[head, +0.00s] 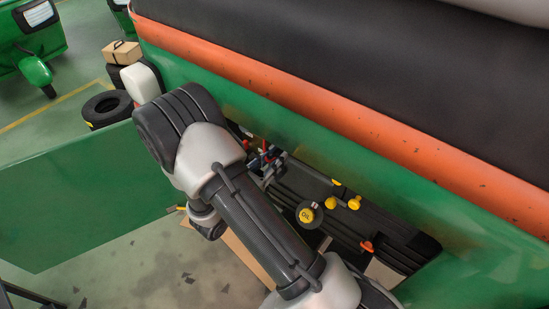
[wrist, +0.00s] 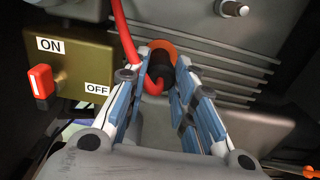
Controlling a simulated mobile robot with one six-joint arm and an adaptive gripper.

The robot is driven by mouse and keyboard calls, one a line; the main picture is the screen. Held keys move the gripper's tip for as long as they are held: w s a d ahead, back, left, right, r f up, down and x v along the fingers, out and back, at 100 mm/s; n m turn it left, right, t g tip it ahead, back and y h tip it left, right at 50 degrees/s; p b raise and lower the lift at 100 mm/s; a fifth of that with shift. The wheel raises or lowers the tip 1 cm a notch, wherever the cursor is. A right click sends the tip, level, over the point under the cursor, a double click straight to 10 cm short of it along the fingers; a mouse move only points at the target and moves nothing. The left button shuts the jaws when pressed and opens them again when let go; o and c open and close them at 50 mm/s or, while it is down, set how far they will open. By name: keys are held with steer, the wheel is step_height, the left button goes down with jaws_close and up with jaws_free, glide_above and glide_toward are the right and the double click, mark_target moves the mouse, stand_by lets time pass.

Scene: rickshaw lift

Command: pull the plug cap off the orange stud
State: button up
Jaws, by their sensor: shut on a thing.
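In the wrist view a black plug cap (wrist: 159,68) with a red cable (wrist: 124,32) sits against an orange ring (wrist: 163,46) on the grey finned block. The ring shows around the cap's far end; the rest of the orange stud is hidden behind the cap. My gripper (wrist: 159,74) has its two blue-and-grey fingers on either side of the cap, shut on it. In the head view my arm reaches into the opening and hides most of the gripper and the cap.
A switch box with ON and OFF labels (wrist: 85,62) and a red lever (wrist: 41,82) stands close left of my fingers. The grey finned block (wrist: 240,60) lies behind. The green body panel (head: 230,104) borders the opening; yellow caps (head: 330,203) show to its right.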

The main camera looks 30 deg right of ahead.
mark_target(276, 157)
steer(key=shift+a, duration=0.1)
steer(key=shift+v, duration=1.95)
